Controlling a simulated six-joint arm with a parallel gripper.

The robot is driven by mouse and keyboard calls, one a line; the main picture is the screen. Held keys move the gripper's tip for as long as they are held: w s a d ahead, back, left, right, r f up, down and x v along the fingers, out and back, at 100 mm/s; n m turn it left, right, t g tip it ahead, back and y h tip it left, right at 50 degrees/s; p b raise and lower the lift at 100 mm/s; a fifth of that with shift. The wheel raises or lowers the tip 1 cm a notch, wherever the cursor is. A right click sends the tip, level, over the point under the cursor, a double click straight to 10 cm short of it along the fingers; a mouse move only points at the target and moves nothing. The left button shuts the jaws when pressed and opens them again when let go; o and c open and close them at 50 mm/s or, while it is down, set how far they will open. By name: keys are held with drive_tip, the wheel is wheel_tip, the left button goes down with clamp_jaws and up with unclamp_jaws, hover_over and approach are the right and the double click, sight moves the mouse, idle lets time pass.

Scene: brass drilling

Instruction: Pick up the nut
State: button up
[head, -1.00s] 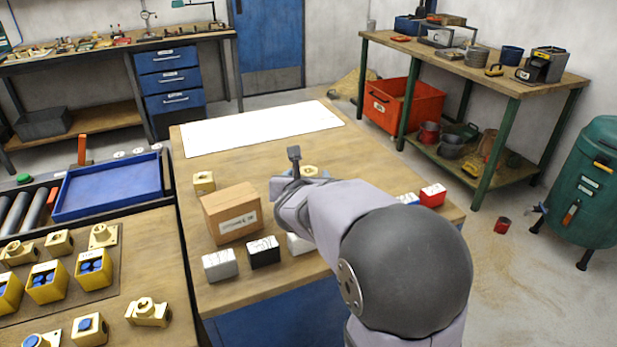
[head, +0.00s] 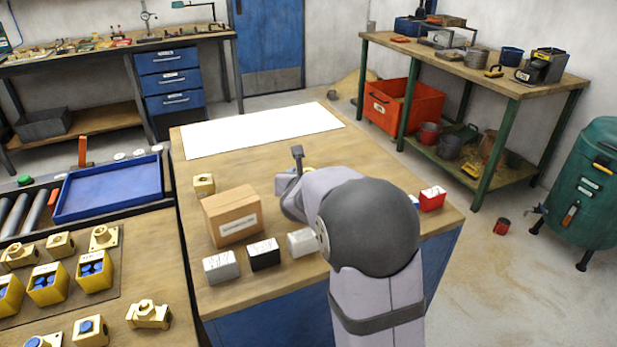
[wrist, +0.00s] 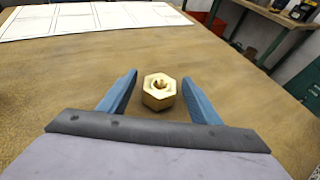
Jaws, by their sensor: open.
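A brass hex nut (wrist: 158,92) lies on the wooden table in the wrist view, its threaded hole facing up. My gripper (wrist: 158,88) is open, with one blue finger on each side of the nut. A strip of table shows between the nut and the left finger. The nut sits nearer the right finger, and I cannot tell whether they touch. In the head view my arm hides nearly all of the nut and the fingers.
A cardboard box (head: 232,214) stands left of my arm, with a brass block (head: 204,184) behind it. White block (head: 221,266), black block (head: 264,254) and red block (head: 432,199) stand near the front edge. A white sheet (head: 262,128) lies at the back.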

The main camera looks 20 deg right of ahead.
drive_tip(key=shift+r, duration=0.1)
drive_tip(key=c, duration=1.5)
drive_tip(key=shift+o, duration=0.2)
wheel_tip(320, 180, up, 10)
drive_tip(key=p, duration=0.4)
